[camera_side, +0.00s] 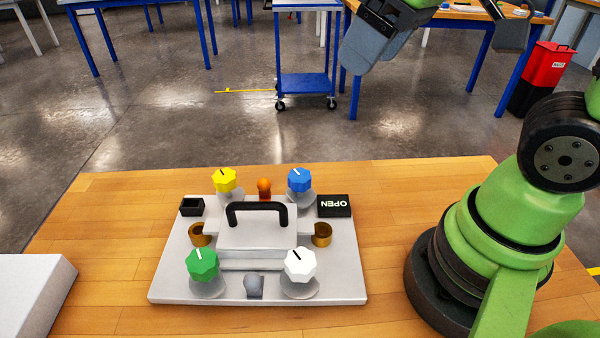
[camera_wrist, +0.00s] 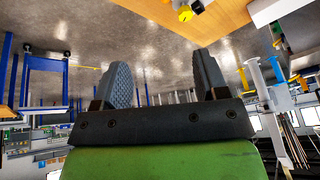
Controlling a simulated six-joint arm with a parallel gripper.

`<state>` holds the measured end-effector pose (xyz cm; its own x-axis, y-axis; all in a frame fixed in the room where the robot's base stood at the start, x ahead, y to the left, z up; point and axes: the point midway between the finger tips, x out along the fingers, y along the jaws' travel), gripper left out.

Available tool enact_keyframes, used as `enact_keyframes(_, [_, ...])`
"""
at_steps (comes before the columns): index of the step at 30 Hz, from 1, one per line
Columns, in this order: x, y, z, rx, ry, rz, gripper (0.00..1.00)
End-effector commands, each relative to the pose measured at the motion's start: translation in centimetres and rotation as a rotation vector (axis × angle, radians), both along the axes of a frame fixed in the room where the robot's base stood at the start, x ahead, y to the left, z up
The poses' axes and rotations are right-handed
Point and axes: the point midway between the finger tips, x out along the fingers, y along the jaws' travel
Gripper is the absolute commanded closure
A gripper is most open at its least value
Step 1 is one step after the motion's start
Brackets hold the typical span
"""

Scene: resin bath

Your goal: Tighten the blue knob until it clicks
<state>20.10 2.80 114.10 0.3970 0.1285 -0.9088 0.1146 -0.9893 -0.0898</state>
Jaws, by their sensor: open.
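A yellow knob (camera_side: 224,180) is at the back left, a green knob (camera_side: 202,264) at the front left and a white knob (camera_side: 300,264) at the front right. My gripper is high above the far side of the table, partly cut off by the top edge of the side view. In the wrist view my gripper (camera_wrist: 162,85) is open with nothing between its fingers. The blue knob is not visible in the wrist view.
A black handle (camera_side: 257,208) rises from the middle of the panel. A black block reading OPEN (camera_side: 334,206) sits right of the blue knob. A white box (camera_side: 35,290) is at the left. The table is clear between panel and arm base.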

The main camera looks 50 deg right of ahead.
Motion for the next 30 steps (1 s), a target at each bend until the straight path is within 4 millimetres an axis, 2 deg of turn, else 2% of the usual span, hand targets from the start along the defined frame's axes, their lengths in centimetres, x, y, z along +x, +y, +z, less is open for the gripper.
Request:
enact_keyframes(1, [1.4,0.1,-1.0,-0.046,0.045,0.088,0.33])
enact_keyframes(6, [5.4,0.6,-4.7,-0.182,0.159,0.407,0.33])
enact_keyframes(12, [8.4,1.2,-9.8,-0.278,0.268,0.739,0.33])
enact_keyframes(18, [9.3,1.5,-12.5,-0.31,0.315,0.9,0.33])
enact_keyframes(23, [9.4,1.5,-14.0,-0.313,0.323,0.92,0.33])
enact_keyframes(30, [9.3,1.5,-18.4,-0.311,0.325,0.918,0.33])
